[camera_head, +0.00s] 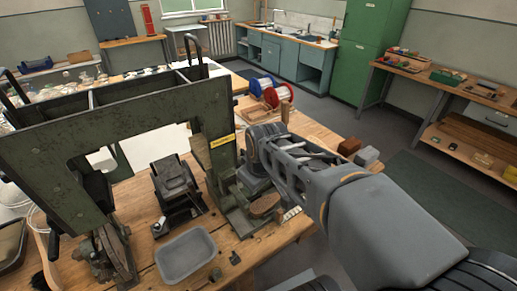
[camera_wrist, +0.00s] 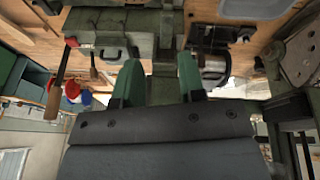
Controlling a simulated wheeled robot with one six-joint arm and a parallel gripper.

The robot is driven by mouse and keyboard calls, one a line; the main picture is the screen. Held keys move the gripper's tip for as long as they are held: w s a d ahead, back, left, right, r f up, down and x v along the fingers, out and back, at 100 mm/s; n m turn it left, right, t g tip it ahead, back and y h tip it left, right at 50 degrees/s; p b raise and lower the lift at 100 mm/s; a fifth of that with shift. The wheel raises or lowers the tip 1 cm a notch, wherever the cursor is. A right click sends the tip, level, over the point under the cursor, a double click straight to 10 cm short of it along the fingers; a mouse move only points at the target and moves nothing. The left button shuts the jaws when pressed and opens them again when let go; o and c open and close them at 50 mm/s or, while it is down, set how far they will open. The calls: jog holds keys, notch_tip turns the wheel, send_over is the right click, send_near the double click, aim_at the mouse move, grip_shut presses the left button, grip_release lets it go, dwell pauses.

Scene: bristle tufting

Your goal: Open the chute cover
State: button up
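The green-grey tufting machine (camera_head: 110,120) stands on the wooden bench in the head view, with a yellow label on its right column. I cannot tell for sure which part is the chute cover. In the wrist view, a grey block with a dark handle (camera_wrist: 112,53) lies left of my fingers, and another dark handled part (camera_wrist: 213,68) lies to the right. My gripper (camera_wrist: 158,73) shows two green fingers set apart, with a green-grey part of the machine visible between them. No held object shows. In the head view my arm reaches the machine's right column and hides the fingertips.
Red and blue spools (camera_head: 270,90) stand behind my arm. Small blocks (camera_head: 366,156) lie on the bench's right edge. Open floor lies farther right.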

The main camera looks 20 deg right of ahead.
jog(key=w+d+r+n+g+p, duration=0.1)
jog(key=w+d+n, duration=0.4)
jog(key=w+n, duration=0.3)
jog(key=w+d+r+n+p, duration=0.1)
jog(key=w+d+n+p, duration=0.1)
jog(key=w+d+n, duration=0.6)
jog(key=w+a+f, duration=0.1)
jog(key=w+f, duration=0.1)
jog(key=f, duration=0.2)
jog(key=w+a+f+p, duration=0.1)
jog(key=f, duration=0.4)
jog(key=w+a+f+p, duration=0.1)
jog(key=w+f, duration=0.1)
jog(key=f, duration=0.3)
jog(key=shift+w+a, duration=0.25)
jog(key=shift+w, duration=0.05)
jog(key=shift+c, duration=0.3)
grip_shut()
